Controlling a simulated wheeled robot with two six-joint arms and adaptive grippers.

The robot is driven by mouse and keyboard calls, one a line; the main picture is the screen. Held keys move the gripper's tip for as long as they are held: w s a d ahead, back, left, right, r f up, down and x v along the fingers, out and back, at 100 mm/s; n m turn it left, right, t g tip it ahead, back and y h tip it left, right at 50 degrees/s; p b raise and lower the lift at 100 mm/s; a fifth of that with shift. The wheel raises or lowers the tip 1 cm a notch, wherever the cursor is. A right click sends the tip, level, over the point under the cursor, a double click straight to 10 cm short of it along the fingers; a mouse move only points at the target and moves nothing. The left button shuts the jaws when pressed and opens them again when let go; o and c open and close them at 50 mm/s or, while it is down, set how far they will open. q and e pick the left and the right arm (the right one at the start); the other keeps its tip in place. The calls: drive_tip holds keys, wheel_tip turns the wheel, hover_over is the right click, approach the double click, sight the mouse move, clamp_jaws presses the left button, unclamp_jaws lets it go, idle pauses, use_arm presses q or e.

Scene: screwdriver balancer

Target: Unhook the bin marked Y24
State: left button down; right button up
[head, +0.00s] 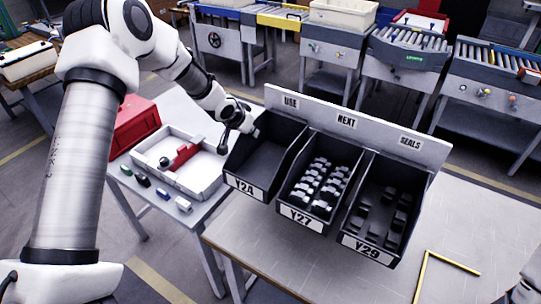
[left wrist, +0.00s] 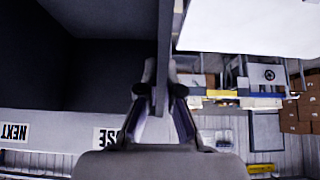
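The bin marked Y24 (head: 247,187) is the left one of three dark bins on a white rack board (head: 352,127) and looks empty. It hangs under the "USE" label. My left gripper (head: 239,124) is at its left side wall near the back. In the left wrist view, my left gripper's fingers (left wrist: 164,88) lie on both sides of the bin's wall (left wrist: 164,45) and seem to press on it. The dark inside of the bin fills the upper left there. My right gripper is not in view; only a bit of white arm shows at the lower right of the head view.
Bins Y27 (head: 300,217) and Y29 (head: 366,251), both holding dark parts, hang close on the right. A white tray (head: 213,180) with a red tool and a red crate (head: 133,128) stand on a side table at left. The bench (head: 262,249) is clear in front; a yellow corner mark lies right.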

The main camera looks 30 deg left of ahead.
use_arm(q)
drive_tip(key=shift+r+p, duration=1.05)
drive_tip(key=shift+r, duration=0.2)
drive_tip(key=s+b, duration=0.2)
drive_tip(key=b, duration=0.3)
drive_tip(key=s+b, duration=0.2)
drive_tip(key=b, duration=0.4)
drive_tip(key=s+b, duration=0.2)
drive_tip(key=b, duration=0.4)
drive_tip(key=shift+s+a+f, duration=0.25)
drive_tip(key=shift+s, duration=0.05)
drive_tip(key=shift+s+r, duration=0.1)
drive_tip(key=shift+s, duration=0.05)
drive_tip(key=shift+r, duration=0.1)
